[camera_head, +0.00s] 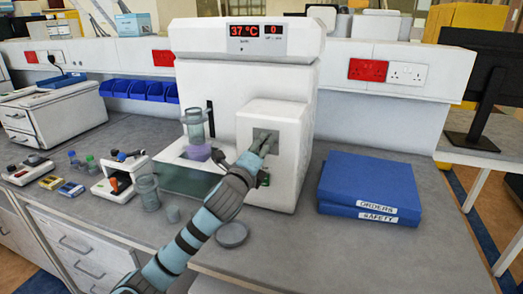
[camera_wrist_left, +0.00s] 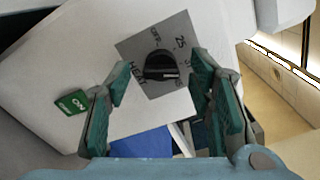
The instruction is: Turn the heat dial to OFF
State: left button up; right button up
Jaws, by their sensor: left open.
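The black heat dial (camera_wrist_left: 160,66) sits on a grey plate on the white machine (camera_head: 290,112). In the left wrist view OFF is at the plate's upper left and 25 at its upper right. The dial's pale mark points right, away from OFF; the label there is partly hidden. My left gripper (camera_head: 262,147) is in front of the plate, its open fingers on either side of the dial in the wrist view. I cannot tell whether they touch it. In the head view the gripper hides the dial. The display (camera_head: 258,38) reads 37 °C and 0. My right gripper is not in view.
A green ON switch (camera_wrist_left: 71,102) is beside the dial plate. A glass vessel (camera_head: 196,130) stands left of the dial housing. Blue binders (camera_head: 370,182) lie to the right. A beaker (camera_head: 148,192) and a round lid (camera_head: 232,235) are near my left arm.

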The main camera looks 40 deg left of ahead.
pick_arm(q)
jog(key=shift+w+r, duration=0.1)
jog(key=shift+w, duration=0.2)
jog(key=shift+a, duration=0.1)
grip_shut()
